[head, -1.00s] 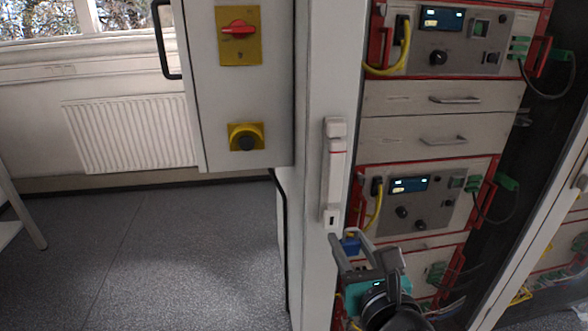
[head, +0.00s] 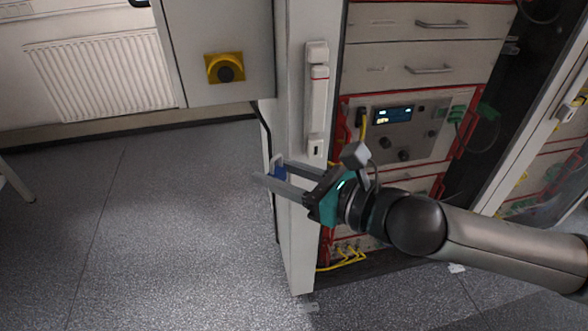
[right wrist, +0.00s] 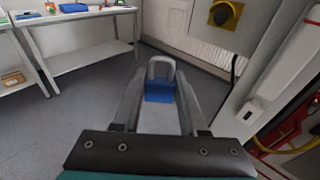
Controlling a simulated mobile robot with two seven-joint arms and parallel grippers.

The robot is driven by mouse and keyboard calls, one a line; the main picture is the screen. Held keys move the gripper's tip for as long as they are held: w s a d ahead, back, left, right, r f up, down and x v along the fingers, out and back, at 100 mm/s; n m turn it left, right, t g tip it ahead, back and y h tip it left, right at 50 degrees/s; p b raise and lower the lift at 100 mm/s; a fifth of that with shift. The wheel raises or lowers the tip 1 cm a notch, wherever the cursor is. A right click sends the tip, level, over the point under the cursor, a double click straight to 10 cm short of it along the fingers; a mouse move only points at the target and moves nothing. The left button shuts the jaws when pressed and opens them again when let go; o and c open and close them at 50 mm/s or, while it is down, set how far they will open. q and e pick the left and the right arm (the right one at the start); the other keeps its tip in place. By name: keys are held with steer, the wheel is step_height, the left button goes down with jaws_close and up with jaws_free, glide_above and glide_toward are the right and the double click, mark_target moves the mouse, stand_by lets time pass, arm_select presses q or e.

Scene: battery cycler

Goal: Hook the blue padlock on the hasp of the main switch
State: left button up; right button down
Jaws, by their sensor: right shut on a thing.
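The blue padlock (head: 280,173) is between the finger ends of my right gripper (head: 275,172), which is shut on its body. In the right wrist view the padlock (right wrist: 160,91) has its grey shackle standing up, pointing away from the gripper. The gripper is in front of the cabinet's lower left edge, below the grey switch box. On that box is a yellow switch with a dark round knob (head: 225,68), also in the right wrist view (right wrist: 225,14). The red-handled switch above it is out of the head view now. No hasp can be made out. My left gripper is not in view.
The open white cabinet door edge (head: 300,240) with its handle (head: 317,95) stands close to the gripper. The rack with drawers (head: 415,60) is behind my right arm. Shelves (right wrist: 80,50) stand farther off in the right wrist view.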

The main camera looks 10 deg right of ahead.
steer(key=shift+a+r+n+g+y, duration=0.2)
steer(key=shift+a+n+g+y, duration=0.65)
steer(key=shift+a+n+g, duration=0.25)
steer(key=shift+a+r+n+g+y, duration=0.15)
steer(key=shift+a+n+g+y, duration=0.75)
steer(key=shift+a+g, duration=0.25)
